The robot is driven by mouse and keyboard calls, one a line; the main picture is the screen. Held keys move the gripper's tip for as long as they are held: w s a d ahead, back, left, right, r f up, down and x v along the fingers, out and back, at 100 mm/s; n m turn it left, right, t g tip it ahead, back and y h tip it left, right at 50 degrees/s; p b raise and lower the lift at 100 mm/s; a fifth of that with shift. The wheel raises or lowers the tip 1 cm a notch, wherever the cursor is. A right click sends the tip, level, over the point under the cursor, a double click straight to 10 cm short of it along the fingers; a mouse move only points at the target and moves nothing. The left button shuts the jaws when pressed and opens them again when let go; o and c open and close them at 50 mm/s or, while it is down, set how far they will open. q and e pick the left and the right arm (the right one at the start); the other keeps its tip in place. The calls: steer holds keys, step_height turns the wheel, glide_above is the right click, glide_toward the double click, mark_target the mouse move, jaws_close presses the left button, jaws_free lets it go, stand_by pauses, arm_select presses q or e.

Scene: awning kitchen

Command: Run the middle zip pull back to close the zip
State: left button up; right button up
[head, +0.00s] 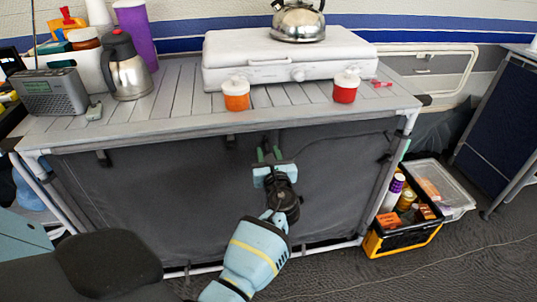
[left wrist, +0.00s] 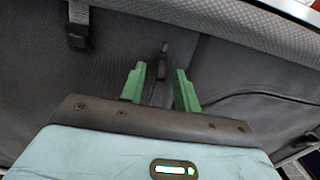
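The grey fabric front (head: 150,200) of the camp kitchen hangs below the slatted counter. A dark zip line runs down it near the middle. My left gripper (head: 269,153) is in front of this panel, just under the counter edge, its green fingers pointing at the fabric. In the left wrist view the fingers (left wrist: 160,88) are apart, with a small dark zip pull (left wrist: 162,62) showing between and beyond their tips. I cannot tell whether the fingers touch it. In the head view the gripper mostly hides this pull. My right gripper is not in view.
A black strap (left wrist: 78,28) hangs left of the pull. The counter (head: 180,100) overhangs above, with a stove (head: 290,62) and two red-and-orange jars near its edge. A yellow-black crate (head: 378,245) stands on the floor at right. The floor in front is clear.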

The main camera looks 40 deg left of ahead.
arm_select(q)
steer(key=shift+w+a, duration=0.1)
steer(key=shift+a, duration=0.05)
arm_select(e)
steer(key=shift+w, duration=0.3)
arm_select(q)
steer(key=shift+c, duration=0.4)
jaws_close()
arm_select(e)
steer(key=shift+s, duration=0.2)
arm_select(q)
steer(key=shift+f, duration=0.1)
